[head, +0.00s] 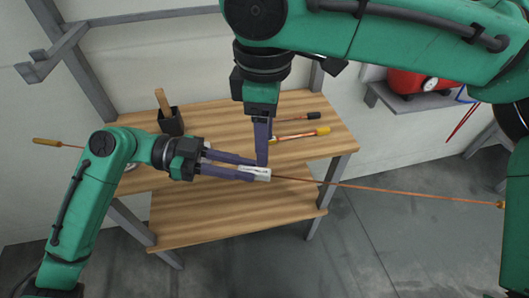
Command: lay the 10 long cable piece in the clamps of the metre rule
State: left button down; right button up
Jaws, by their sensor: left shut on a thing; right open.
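A long, thin copper-coloured cable piece (385,189) runs almost straight across the head view, high over the bench and out past its right side. Its right end has a small brass-coloured tip; a thicker orange-brown end shows at far left, beyond my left arm. My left gripper (256,172) is shut on the cable near its middle, with a small pale part at its fingertips. My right gripper (262,160) points down just above the same spot, open; whether its fingers straddle the cable is hidden. I cannot make out the metre rule or its clamps.
The wooden bench (225,112) has a lower shelf (220,223). A dark holder (171,122) with a wooden handle stands at its back left. Tools with yellow and dark handles (300,135) lie at right. A red machine (408,82) stands on a wall shelf. The floor at right is clear.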

aim_at(265, 170)
notch_tip(265, 170, down, 8)
jog(key=shift+w+r, duration=0.1)
jog(key=shift+r, duration=0.05)
jog(key=shift+c, duration=0.3)
grip_shut()
pick_arm(q)
jog(key=c, duration=0.6)
grip_release()
